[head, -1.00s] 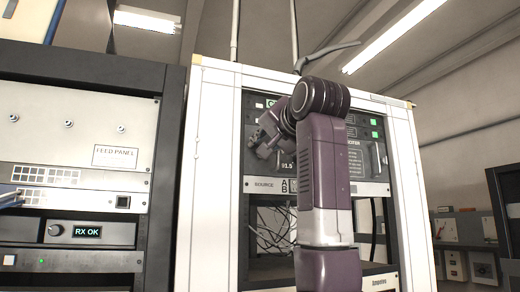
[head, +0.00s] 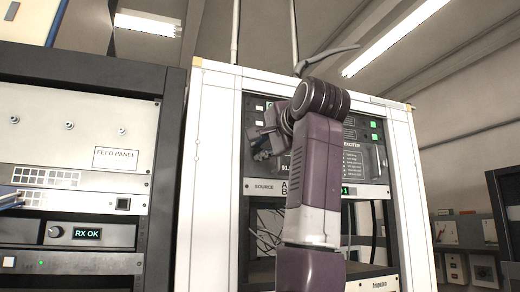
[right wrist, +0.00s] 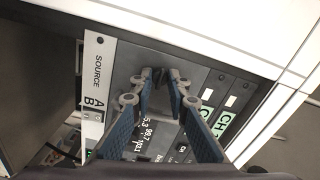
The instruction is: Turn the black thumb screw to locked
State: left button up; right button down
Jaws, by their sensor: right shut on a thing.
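My right gripper (head: 262,146) is at the left part of the dark exciter panel (head: 365,158) in the white rack; my arm covers much of that panel. In the right wrist view the two blue fingers of my right gripper (right wrist: 159,76) close in on the panel face. They are shut on a small dark knob, the black thumb screw (right wrist: 158,72), which is mostly hidden between the fingertips. Its lock marking cannot be read. In the head view the screw is hidden. My left gripper is not in view.
A SOURCE A/B strip (head: 264,187) runs below the exciter panel, above an open bay with loose cables (head: 268,228). The white rack frame (head: 212,165) borders it. A dark rack with a feed panel (head: 75,130) stands at left.

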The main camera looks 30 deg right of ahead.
dwell(0.3)
jog(key=c, duration=1.8)
grip_release()
jog(key=shift+s+d, duration=0.15)
jog(key=shift+c, duration=0.2)
jog(key=shift+s, duration=0.25)
jog(key=v, duration=1.1)
jog(key=shift+s, duration=0.25)
